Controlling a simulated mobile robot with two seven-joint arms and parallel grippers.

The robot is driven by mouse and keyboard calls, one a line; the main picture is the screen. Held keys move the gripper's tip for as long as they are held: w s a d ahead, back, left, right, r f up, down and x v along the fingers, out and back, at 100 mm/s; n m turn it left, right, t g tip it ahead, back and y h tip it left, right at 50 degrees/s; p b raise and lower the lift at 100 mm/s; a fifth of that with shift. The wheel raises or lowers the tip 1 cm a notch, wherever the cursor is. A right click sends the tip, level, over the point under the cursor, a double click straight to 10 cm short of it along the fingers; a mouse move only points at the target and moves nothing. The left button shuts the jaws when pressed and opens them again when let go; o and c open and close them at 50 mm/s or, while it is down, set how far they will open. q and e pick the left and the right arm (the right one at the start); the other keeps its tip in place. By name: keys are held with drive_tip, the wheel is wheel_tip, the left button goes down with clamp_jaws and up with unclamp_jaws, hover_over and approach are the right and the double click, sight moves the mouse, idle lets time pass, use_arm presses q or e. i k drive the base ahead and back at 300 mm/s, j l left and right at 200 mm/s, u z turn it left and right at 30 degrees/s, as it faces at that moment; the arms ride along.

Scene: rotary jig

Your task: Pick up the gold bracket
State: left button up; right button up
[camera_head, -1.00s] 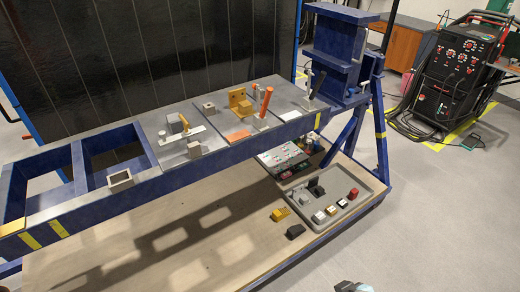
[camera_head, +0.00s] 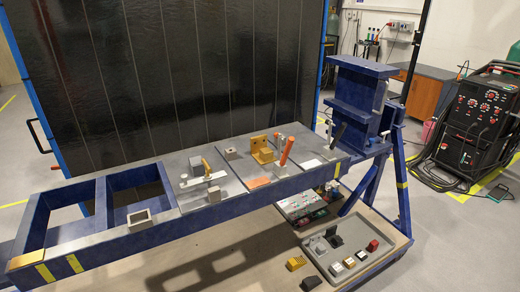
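The gold bracket (camera_head: 262,150) stands on the metal top of the blue rotary jig (camera_head: 165,231), right of the middle of the view. It is an L-shaped block with holes in its upright face. A clamp with an orange handle (camera_head: 287,151) stands just to its right, and a small grey block (camera_head: 231,154) sits to its left. Neither of my grippers shows in the head view.
Below, a grey tray (camera_head: 318,262) holds several small blocks on the wooden lower shelf. A yellow block (camera_head: 296,263) and a black block (camera_head: 311,283) lie beside it. A welding machine (camera_head: 476,125) stands at right.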

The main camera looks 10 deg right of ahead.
sight(264, 149)
drive_tip(key=l+u, duration=0.15)
drive_tip(key=u, duration=0.3)
drive_tip(key=l+u, duration=0.15)
drive_tip(key=u, duration=0.3)
drive_tip(key=l+u, duration=0.2)
drive_tip(key=u, duration=0.25)
drive_tip(key=l+u, duration=0.2)
drive_tip(key=l, duration=0.15)
drive_tip(key=k+l+u, duration=0.2)
drive_tip(key=l, duration=0.15)
drive_tip(key=l+u, duration=0.2)
drive_tip(key=l, duration=0.15)
